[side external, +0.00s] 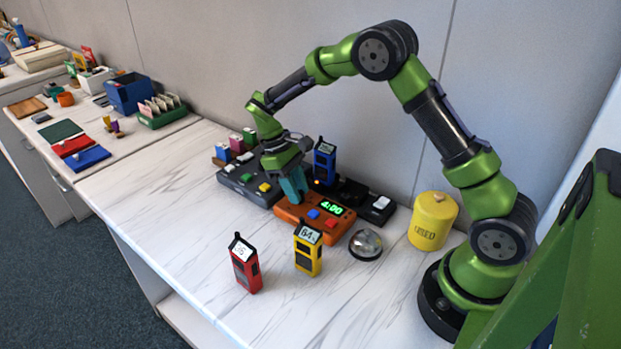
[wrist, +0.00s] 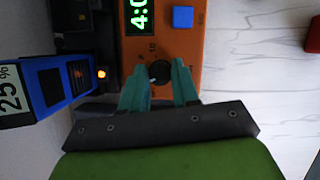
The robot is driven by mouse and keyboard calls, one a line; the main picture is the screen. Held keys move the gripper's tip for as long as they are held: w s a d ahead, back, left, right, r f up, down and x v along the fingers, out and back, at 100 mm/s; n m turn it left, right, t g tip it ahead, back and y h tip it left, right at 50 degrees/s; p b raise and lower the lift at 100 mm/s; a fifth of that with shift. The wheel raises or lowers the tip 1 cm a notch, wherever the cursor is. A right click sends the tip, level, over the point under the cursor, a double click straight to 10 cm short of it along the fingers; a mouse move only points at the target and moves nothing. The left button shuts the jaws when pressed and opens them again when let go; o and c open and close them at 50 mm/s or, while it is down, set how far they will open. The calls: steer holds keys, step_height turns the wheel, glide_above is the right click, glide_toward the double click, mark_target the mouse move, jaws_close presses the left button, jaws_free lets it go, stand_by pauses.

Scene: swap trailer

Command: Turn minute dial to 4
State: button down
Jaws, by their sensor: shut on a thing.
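The orange timer box (side external: 290,213) sits on the white marbled counter, with a lit green display (side external: 331,207) that reads 4:00. Part of the display (wrist: 137,15) shows in the wrist view. The black minute dial (wrist: 159,72) is on the box's face, with small marks around it. My gripper (side external: 293,192) points down over the left end of the box. In the wrist view its teal fingers (wrist: 160,85) are closed in on both sides of the dial. The dial is hidden behind the fingers in the side view. A blue button (wrist: 183,17) is on the same face.
A glass dome (side external: 366,244) and yellow tin (side external: 433,221) are at right. A dark button panel (side external: 247,182) is at left.

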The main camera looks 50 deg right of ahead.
steer(key=c, duration=0.9)
jaws_free()
steer(key=v, duration=1.7)
steer(key=shift+s, duration=0.1)
